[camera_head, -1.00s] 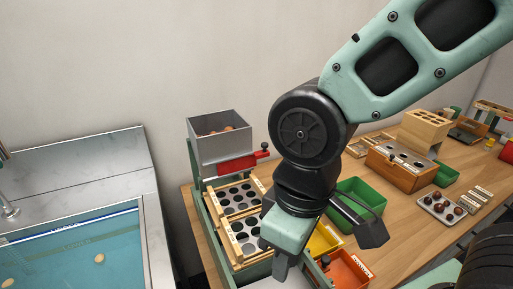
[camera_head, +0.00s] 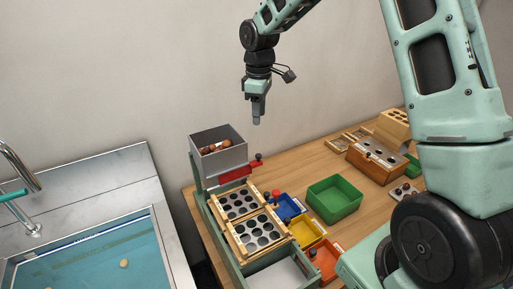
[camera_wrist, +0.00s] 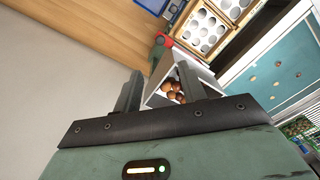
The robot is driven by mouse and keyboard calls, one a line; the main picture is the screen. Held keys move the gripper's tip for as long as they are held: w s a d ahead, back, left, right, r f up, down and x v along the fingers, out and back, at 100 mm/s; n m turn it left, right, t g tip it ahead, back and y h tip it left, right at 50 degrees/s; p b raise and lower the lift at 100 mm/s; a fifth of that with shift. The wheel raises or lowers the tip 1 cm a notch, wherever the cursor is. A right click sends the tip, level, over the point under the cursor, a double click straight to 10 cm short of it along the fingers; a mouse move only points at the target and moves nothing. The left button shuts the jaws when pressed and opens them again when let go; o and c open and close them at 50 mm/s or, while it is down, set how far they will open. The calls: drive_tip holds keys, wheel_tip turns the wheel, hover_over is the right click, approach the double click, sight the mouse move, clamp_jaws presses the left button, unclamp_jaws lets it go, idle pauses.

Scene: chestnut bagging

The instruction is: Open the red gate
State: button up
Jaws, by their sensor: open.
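The red gate (camera_head: 236,175) is a flat red slide at the lower front of the grey metal hopper (camera_head: 222,160), with a dark knob at its right end. Brown chestnuts (camera_head: 214,147) lie in the hopper. My gripper (camera_head: 256,120) hangs above and to the right of the hopper, fingers pointing down, open and apart from the gate. In the wrist view my two fingers (camera_wrist: 165,85) are spread with nothing held; the hopper and chestnuts show beyond and between them. A red part of the gate (camera_wrist: 164,40) shows at the hopper's edge there.
Below the hopper are wooden sieve trays (camera_head: 258,234) with round holes. Blue (camera_head: 290,208), yellow (camera_head: 307,231) and orange (camera_head: 326,261) bins stand to their right, with a green bin (camera_head: 335,199) beyond. A water basin (camera_head: 90,255) is at the left. A wooden box (camera_head: 377,162) stands further right.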

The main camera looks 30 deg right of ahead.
sight(258, 154)
wheel_tip(258, 154, down, 14)
drive_tip(key=p, duration=0.3)
drive_tip(key=shift+f, duration=0.1)
